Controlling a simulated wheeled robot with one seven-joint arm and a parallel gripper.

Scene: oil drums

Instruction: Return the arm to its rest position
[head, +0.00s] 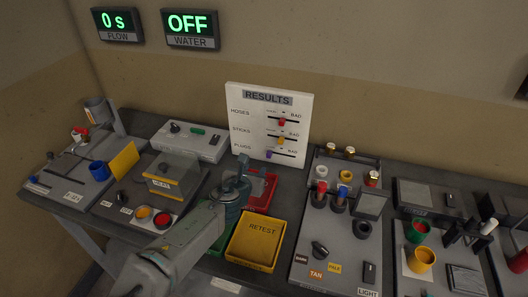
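My arm reaches in from the bottom edge of the head view, left of centre. Its end, my gripper (243,168), is above the bench near the red tray (267,194) and behind the yellow RETEST tray (255,240). The fingers are small and dark, and I cannot make out whether they are open or shut. I see nothing clearly held in them. My arm hides part of a green tray (222,240) beside the yellow one.
A white RESULTS board (268,125) with sliders stands close behind my gripper. A clear-covered box (174,176) and a white switch box (188,141) are to the left. A grey panel (340,240) with a knob and coloured caps is to the right.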

